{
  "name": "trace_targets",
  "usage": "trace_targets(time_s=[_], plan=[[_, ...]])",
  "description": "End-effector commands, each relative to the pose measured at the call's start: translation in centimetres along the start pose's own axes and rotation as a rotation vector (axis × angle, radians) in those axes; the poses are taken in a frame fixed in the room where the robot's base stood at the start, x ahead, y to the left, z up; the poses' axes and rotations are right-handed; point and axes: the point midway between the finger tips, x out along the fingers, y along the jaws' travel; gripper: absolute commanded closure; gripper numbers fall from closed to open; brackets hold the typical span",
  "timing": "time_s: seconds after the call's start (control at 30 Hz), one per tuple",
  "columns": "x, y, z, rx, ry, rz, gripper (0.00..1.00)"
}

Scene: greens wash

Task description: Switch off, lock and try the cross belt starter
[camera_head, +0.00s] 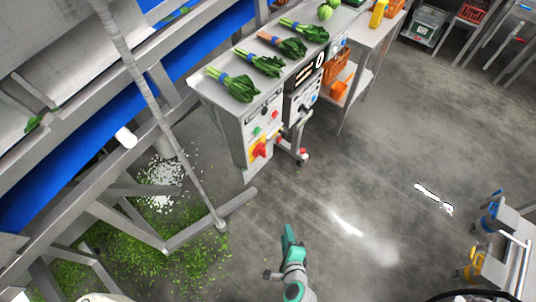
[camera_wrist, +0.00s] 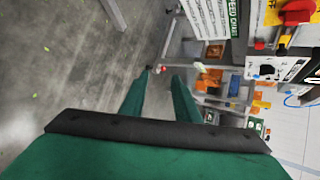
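The starter box (camera_head: 250,135) is a grey cabinet below the greens, its front carrying green, red and white buttons. A red rotary handle on a yellow plate (camera_head: 261,151) sits low on that front; its exact setting is too small to tell. In the wrist view a red handle on yellow (camera_wrist: 297,12) shows at the upper right, partly cut off. My gripper (camera_head: 289,232) is above the floor, in front of and below the cabinet, apart from it. In the wrist view its two green fingers (camera_wrist: 162,76) are spread with nothing between them. I cannot identify a padlock.
Bunches of greens (camera_head: 240,86) lie on the cabinet top. A second panel (camera_head: 303,95) stands beside it, with a small red-tipped fitting (camera_head: 303,152) below. The blue belt (camera_head: 95,130) and slanting frame bars are at left. Cut greens (camera_head: 150,250) litter the floor. Open floor lies right.

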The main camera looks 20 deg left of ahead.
Motion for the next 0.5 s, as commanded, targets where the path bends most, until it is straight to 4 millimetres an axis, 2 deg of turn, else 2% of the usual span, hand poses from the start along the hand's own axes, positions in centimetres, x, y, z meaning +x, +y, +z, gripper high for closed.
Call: trace_targets(time_s=[0.03,0.1,0.23,0.37,0.5], plan=[[1.6,-1.4,-0.1,0.095,-0.054,-0.003,0.71],[3.2,-3.1,0.4,0.233,-0.143,0.005,0.71],[5.3,-7.2,1.4,0.465,-0.322,0.033,0.71],[6.0,-12.3,2.5,0.658,-0.516,0.08,0.71],[5.3,-17.6,3.4,0.805,-0.716,0.15,0.71]])
